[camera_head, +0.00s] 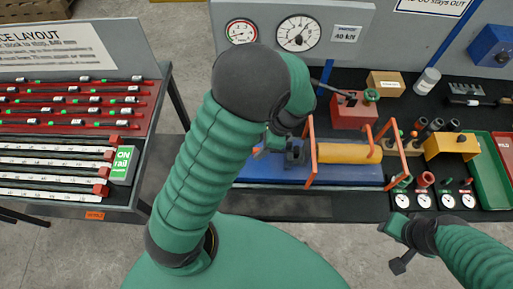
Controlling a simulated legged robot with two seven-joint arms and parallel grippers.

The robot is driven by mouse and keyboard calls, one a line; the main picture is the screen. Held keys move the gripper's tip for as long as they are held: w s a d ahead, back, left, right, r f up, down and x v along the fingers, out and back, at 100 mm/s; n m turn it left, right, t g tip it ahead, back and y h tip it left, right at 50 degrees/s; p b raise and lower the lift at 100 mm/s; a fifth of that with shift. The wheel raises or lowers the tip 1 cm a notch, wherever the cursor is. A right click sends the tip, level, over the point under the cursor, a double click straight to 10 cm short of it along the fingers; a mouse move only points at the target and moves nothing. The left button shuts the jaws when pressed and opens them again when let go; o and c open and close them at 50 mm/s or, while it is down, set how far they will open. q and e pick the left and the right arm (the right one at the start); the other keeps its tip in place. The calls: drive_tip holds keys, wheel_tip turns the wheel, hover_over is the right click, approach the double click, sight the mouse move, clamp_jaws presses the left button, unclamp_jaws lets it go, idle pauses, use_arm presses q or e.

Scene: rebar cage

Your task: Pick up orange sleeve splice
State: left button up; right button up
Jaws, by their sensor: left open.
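My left gripper (281,144) is open, beyond the bent green arm and over the left end of the blue bench rig (270,172). The arm partly hides its fingers. A small orange patch (257,151) shows beside it; I cannot tell what it is. Short red-orange sleeves stand on the bench at the right, among them one sleeve (425,180); I cannot tell which is the orange sleeve splice. They are well apart from my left gripper. My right gripper (399,246) is at the lower right, in front of the bench edge; its jaw opening is unclear.
A yellow cylinder (345,153) lies in the rig between upright orange frames. Round gauges, a red box (353,112) and green and red trays stand around. A rebar rack (75,105) is at the left.

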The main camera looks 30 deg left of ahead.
use_arm(q)
drive_tip(key=shift+s+a+f, duration=0.1)
drive_tip(key=shift+f, duration=0.5)
drive_tip(key=shift+d, duration=0.2)
drive_tip(key=shift+c, duration=1.6)
drive_tip(key=shift+a, duration=0.1)
clamp_jaws()
